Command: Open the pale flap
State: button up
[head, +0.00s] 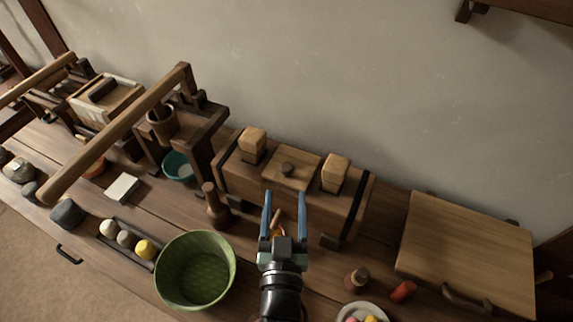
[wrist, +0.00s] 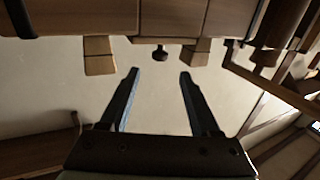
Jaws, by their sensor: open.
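The pale flap (head: 468,245) is a broad, light wooden board at the right of the head view. It lies nearly flat, with a dark handle (head: 465,300) along its front edge and dark hinge-like pieces at its back edge. My gripper (head: 285,193) is open, with two blue fingers apart and nothing between them. It is well to the left of the flap, in front of the long wooden box. The open fingers also show in the wrist view (wrist: 160,72). The flap is not recognisable in the wrist view.
The long wooden box (head: 350,214) has two pale blocks and a knobbed lid (head: 291,170). A green basket (head: 195,270) stands left of my arm. A brown bottle (head: 356,279), a red piece (head: 402,291) and a bowl (head: 362,309) sit left of the flap.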

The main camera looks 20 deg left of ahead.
aim_at(287, 172)
jog(key=b+x, duration=0.2)
jog(key=x, duration=0.7)
jog(key=shift+d, duration=0.1)
grip_shut()
dwell(1.2)
